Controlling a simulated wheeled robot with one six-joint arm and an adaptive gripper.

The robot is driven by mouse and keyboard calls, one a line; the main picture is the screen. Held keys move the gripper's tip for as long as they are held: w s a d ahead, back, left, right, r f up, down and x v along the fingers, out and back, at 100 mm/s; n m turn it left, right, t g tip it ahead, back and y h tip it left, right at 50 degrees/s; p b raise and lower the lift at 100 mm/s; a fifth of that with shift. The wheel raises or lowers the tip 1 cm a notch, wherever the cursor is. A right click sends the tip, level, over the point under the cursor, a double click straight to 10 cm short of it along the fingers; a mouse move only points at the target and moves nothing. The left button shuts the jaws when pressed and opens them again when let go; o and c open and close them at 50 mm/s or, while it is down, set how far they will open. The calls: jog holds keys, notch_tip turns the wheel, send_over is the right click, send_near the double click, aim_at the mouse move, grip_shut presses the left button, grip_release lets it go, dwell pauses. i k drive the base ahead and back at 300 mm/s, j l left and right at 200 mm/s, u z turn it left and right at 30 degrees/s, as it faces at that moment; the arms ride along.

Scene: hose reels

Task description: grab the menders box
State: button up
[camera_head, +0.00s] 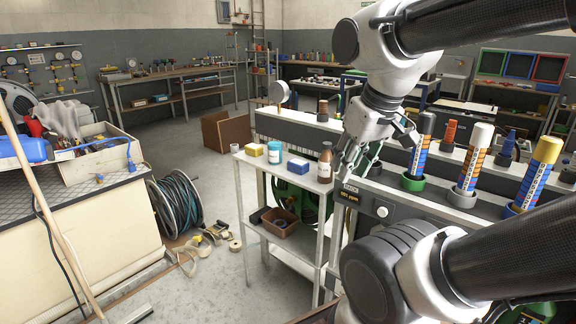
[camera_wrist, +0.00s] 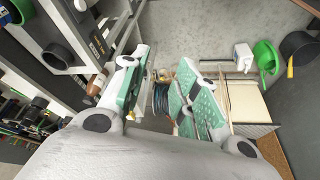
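No readable label marks a menders box. A small open brown box (camera_head: 279,223) with pale and bluish contents sits on the lower shelf of a grey cart (camera_head: 243,200); I cannot tell whether it is the menders box. A small yellow block or box (camera_head: 255,149) lies on the cart's top. My gripper (camera_head: 352,165) is above the bench at the cart's right end, right of the brown bottle (camera_head: 325,164). In the wrist view my gripper (camera_wrist: 163,72) has its green-padded fingers spread, with nothing held between them.
Several upright labelled tubes (camera_head: 421,145) line the bench at right. A hose reel (camera_head: 177,203) and loose straps (camera_head: 213,235) lie on the floor left of the cart. The floor behind is mostly clear.

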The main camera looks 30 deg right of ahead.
aim_at(297, 166)
jog(key=i+j+z, duration=0.25)
jog(key=i, duration=0.25)
jog(key=i+j+z, duration=0.25)
jog(key=i+j, duration=0.15)
